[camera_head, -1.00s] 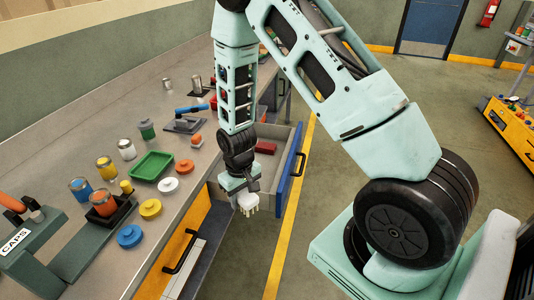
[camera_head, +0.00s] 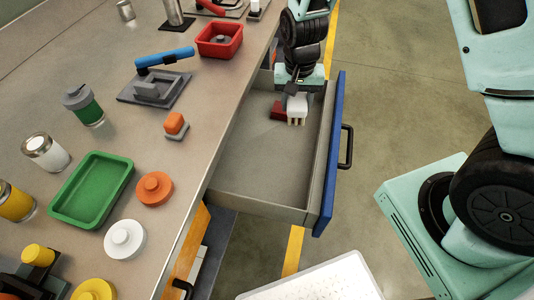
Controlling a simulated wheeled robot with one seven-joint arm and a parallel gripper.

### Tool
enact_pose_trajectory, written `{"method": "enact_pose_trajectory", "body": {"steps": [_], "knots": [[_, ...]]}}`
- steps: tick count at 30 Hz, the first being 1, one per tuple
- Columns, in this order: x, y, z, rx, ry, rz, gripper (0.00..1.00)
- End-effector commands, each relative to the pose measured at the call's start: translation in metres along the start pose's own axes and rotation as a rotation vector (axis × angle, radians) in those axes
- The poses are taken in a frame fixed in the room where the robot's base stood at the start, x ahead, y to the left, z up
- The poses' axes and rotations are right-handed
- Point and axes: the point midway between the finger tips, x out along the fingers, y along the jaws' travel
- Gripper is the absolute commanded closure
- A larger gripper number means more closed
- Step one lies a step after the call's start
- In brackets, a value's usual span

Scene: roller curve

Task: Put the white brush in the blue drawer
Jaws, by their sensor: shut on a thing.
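The blue drawer (camera_head: 331,150) is pulled out from the workbench, with its grey inside open to view. My gripper (camera_head: 295,92) is over the far part of the drawer and points down. It is shut on the white brush (camera_head: 297,107), whose pale bristles show at its lower edge. I cannot tell whether the brush touches the drawer floor or the red thing. My gripper's fingers are partly hidden by the wrist.
The drawer's near half is empty. The bench top holds a red tray (camera_head: 220,38), a blue-handled press (camera_head: 160,75), an orange stamp-like piece (camera_head: 176,125), a green tray (camera_head: 91,190), several jars and round lids. The drawer's black handle (camera_head: 346,147) sticks out to the right.

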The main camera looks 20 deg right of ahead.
Motion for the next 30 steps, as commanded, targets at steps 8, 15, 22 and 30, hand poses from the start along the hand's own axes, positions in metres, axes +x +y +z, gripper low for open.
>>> {"method": "enact_pose_trajectory", "body": {"steps": [8, 15, 22, 30], "knots": [[0.024, -0.035, 0.017, 0.154, -0.007, -0.023, 0.83], [0.042, -0.041, 0.021, 0.189, -0.015, -0.024, 0.83], [0.079, -0.042, 0.022, 0.188, -0.014, -0.025, 0.83], [0.104, -0.042, 0.022, 0.188, -0.014, -0.024, 0.83]]}}
